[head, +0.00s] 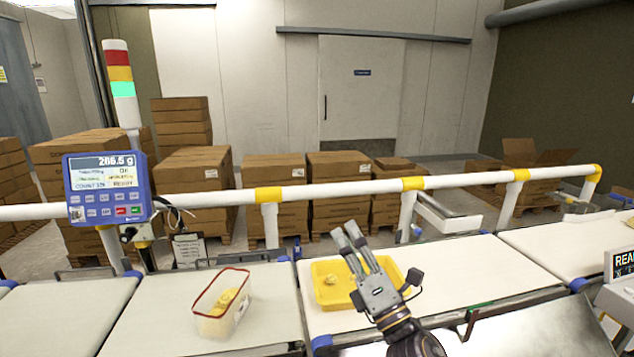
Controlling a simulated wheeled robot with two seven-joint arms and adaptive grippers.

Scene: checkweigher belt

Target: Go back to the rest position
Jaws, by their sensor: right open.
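My right gripper (352,238) is open and empty, its arm coming in from the bottom right. Its fingers show in front of a yellow tray (322,295) on the middle belt section. The tray holds a few pale yellow pieces (331,279), and the gripper hides part of it. A clear tub (215,322) with a red rim stands on the belt to the left, with yellow contents. My left gripper is not in view.
A white rail (335,190) with yellow joints runs behind the belt (480,268). Stacked cartons (280,172) stand behind. A second display (622,263) is at the right edge.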

